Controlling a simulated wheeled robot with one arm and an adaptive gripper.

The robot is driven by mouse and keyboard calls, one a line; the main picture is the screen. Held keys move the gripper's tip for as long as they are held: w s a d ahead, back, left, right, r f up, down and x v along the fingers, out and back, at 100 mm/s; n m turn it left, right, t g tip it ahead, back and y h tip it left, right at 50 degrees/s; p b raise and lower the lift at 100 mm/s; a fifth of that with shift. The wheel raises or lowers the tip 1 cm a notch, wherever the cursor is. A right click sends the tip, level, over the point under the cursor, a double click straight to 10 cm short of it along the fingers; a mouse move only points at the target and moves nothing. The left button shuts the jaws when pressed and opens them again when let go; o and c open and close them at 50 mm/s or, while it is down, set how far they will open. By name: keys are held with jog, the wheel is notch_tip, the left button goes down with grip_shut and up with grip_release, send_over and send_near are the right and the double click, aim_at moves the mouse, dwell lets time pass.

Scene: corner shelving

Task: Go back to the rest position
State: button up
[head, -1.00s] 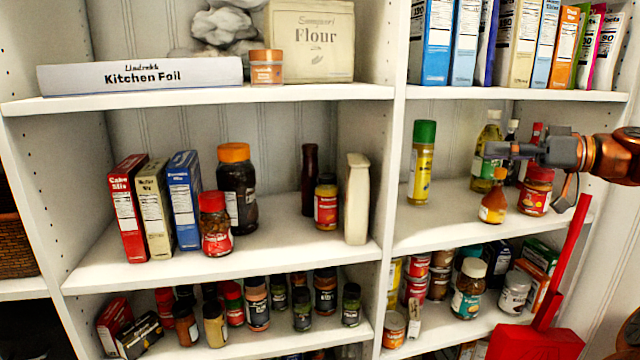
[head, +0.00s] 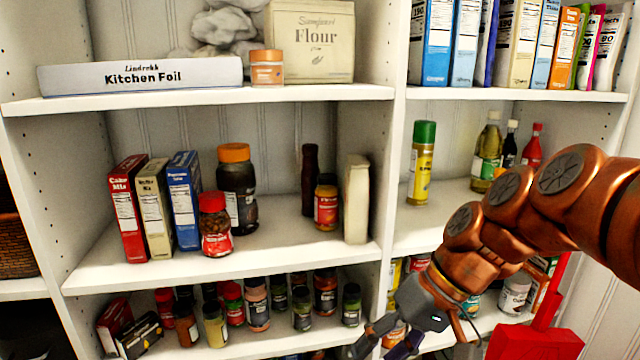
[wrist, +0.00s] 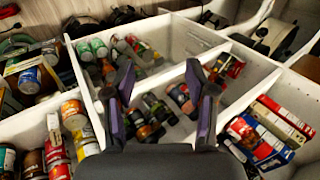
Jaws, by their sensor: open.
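My gripper (head: 376,340) is low in the head view, in front of the lower shelves near the upright divider, with my copper arm reaching in from the right. In the wrist view my gripper (wrist: 163,92) has its two dark fingers spread apart with nothing held between them. Behind the fingers are several small jars (wrist: 152,108) on a shelf, out of contact as far as I can tell. My arm hides part of the right middle shelf and the lower right shelf.
White corner shelving fills the head view. The left middle shelf (head: 220,268) holds boxes, jars and bottles. A yellow can with a green cap (head: 421,165) stands right of the divider. A red dustpan-like object (head: 535,342) is at the lower right.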

jog(key=s+d+f+h, duration=0.2)
jog(key=s+d+f, duration=0.1)
jog(key=s+f, duration=0.1)
jog(key=s+d+f+m+g+h, duration=0.1)
jog(key=s+d+f+h, duration=0.1)
jog(key=s, duration=0.5)
jog(key=s+d+f+m+h, duration=0.1)
jog(key=s+d+f+h, duration=0.1)
jog(key=s+d+f, duration=0.2)
notch_tip(320, 180, down, 2)
jog(key=shift+s+d+f+h, duration=0.15)
jog(key=shift+s+h, duration=0.25)
jog(key=shift+s, duration=0.85)
